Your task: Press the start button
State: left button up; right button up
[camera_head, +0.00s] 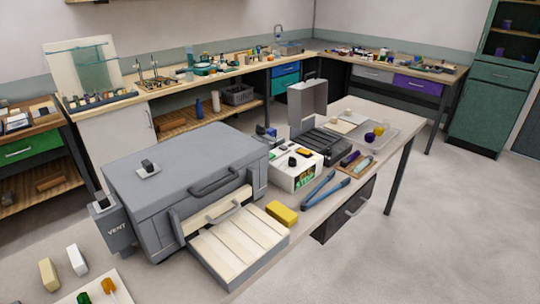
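A white control box (283,177) stands on the near table, just right of the big grey kiln-like box (180,170). It has small dark and orange-red parts on top and a green and red-orange patch on its front. I cannot tell which part is the start button. A small plate with a dark knob (148,167) sits on the grey box's lid. A grey box marked VENT (113,228) with a dark top piece is at its left side. Neither of my grippers is in view.
A tray of pale slats (238,245) extends from the grey box's front. A yellow block (282,213) and blue tongs (325,191) lie near the table's front edge. An open dark grey case (322,142) stands behind. The floor at right is clear.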

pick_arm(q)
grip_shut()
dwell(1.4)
